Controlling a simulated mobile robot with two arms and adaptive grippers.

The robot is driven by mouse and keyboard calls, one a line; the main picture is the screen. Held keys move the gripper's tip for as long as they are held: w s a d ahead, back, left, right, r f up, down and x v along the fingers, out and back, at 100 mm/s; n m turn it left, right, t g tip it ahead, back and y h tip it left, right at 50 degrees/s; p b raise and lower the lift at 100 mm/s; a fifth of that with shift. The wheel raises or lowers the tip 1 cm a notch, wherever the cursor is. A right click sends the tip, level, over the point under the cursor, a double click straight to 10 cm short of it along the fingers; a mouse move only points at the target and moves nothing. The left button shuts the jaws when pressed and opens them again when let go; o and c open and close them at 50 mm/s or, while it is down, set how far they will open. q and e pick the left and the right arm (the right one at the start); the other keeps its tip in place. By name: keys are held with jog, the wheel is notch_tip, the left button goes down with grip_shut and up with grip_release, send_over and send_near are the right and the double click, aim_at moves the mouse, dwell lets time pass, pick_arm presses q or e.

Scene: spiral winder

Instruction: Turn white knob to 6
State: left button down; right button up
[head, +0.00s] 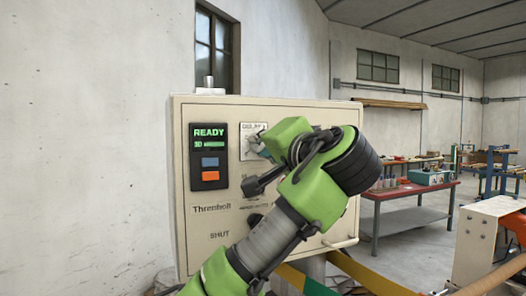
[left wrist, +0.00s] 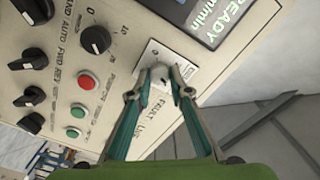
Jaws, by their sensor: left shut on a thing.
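The white knob (left wrist: 159,73) sits on a small white plate (left wrist: 152,54) on the control panel. My left gripper (left wrist: 158,80) is shut on the knob, with one green finger on each side of it. In the head view, the left gripper (head: 260,147) reaches the plate (head: 247,138) beside the READY display; the arm and fingers hide the knob there. The knob's pointer and the number it stands at cannot be read in either view. My right gripper is in neither view.
The beige control box (head: 182,225) carries a READY display (head: 209,133) with blue and orange buttons. Black knobs (left wrist: 95,39) and red and green buttons (left wrist: 85,82) lie close to the gripper. A red-topped workbench (head: 410,190) stands farther right.

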pick_arm(q)
jog(key=m+b, duration=0.1)
jog(key=m, duration=0.2)
jog(key=shift+a+m, duration=0.1)
jog(key=shift+m, duration=0.2)
jog(key=m, duration=0.3)
jog(key=shift+m, duration=0.3)
jog(key=m+b, duration=0.1)
jog(key=m, duration=0.5)
jog(key=shift+r, duration=0.1)
jog(key=shift+a+m, duration=0.15)
jog(key=shift+m, duration=4.95)
